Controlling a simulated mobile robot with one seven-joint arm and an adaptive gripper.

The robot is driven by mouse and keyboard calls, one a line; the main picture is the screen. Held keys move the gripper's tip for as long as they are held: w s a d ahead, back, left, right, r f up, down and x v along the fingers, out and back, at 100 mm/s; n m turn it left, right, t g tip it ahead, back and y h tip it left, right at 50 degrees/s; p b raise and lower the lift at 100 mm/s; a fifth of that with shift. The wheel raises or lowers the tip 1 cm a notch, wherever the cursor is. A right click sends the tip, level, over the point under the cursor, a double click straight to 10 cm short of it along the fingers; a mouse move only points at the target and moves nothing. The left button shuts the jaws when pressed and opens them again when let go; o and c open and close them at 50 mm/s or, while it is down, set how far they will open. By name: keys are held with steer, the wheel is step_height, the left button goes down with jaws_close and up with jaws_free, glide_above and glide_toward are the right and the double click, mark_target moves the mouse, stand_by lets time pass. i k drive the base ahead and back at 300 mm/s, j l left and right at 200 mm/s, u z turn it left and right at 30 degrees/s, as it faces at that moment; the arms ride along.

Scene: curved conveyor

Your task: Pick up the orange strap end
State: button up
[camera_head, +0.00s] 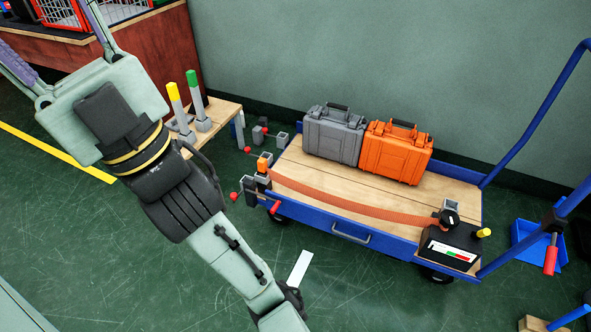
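An orange strap (345,202) runs along the front part of the wooden deck of a blue cart (376,238). Its right end meets a black box (450,246) with a dark knob at the cart's front right corner. Its left end lies by a small orange piece (264,162) on a grey and black fitting at the cart's left corner; I cannot tell whether they are joined. My gripper (82,95) is at the upper left, well away from the strap. Its two fingers are spread wide apart, with nothing visible between them; their tips are outside the picture.
A grey case (334,133) and an orange case (396,153) stand at the back of the deck. A small wooden table (220,112) with yellow and green upright pieces stands left of the cart. Blue handle bars (540,110) rise at the right. The floor before the cart is mostly clear.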

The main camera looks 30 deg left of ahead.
mark_target(261, 164)
steer(key=i+j+u, duration=0.1)
steer(key=i, duration=0.3)
steer(key=i+j+u, duration=0.1)
steer(key=i, duration=0.35)
steer(key=i+j, duration=0.2)
steer(key=i, duration=0.25)
steer(key=u, duration=1.05)
